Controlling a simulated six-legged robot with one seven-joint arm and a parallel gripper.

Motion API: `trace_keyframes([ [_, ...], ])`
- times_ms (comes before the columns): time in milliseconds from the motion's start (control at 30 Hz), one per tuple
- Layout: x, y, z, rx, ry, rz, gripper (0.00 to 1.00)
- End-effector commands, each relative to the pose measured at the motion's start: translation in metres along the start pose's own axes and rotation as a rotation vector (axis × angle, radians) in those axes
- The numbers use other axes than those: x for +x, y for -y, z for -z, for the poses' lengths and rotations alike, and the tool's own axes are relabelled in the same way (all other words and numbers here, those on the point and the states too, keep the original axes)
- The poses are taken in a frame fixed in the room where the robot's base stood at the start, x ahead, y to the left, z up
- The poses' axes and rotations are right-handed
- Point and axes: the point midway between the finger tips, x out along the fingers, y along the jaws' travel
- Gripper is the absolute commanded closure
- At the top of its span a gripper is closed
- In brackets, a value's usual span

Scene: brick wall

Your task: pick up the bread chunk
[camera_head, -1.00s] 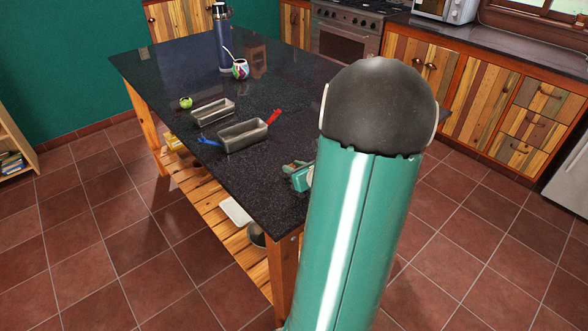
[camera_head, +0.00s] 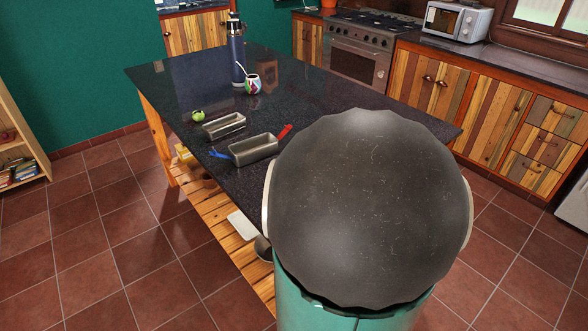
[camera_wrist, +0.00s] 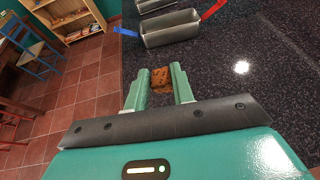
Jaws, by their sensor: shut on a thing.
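The bread chunk (camera_wrist: 160,77) is a small brown piece between my gripper's two green fingers in the wrist view. My gripper (camera_wrist: 158,84) is shut on it, with a finger on each side. They show above or at the left edge of the dark speckled counter; the exact height cannot be told. In the head view, my own arm covers the gripper and the bread chunk.
A grey loaf tin (camera_head: 253,149) with blue and red items at its ends lies on the counter (camera_head: 310,105). Behind it are a second tin (camera_head: 224,126), a green fruit (camera_head: 198,116), a patterned cup (camera_head: 253,84) and a blue flask (camera_head: 237,56). Tiled floor lies left.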

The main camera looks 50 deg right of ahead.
Motion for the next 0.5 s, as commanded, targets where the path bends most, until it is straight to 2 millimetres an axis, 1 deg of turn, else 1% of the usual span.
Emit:
trace_keyframes([
  [33,-0.002,-0.009,-0.004,-0.004,0.002,-0.003,0.97],
  [233,-0.009,-0.036,-0.014,-0.004,0.002,-0.003,0.97],
  [400,-0.014,-0.055,-0.021,-0.003,0.002,-0.002,0.97],
  [500,-0.016,-0.063,-0.023,-0.004,0.0,-0.002,0.97],
])
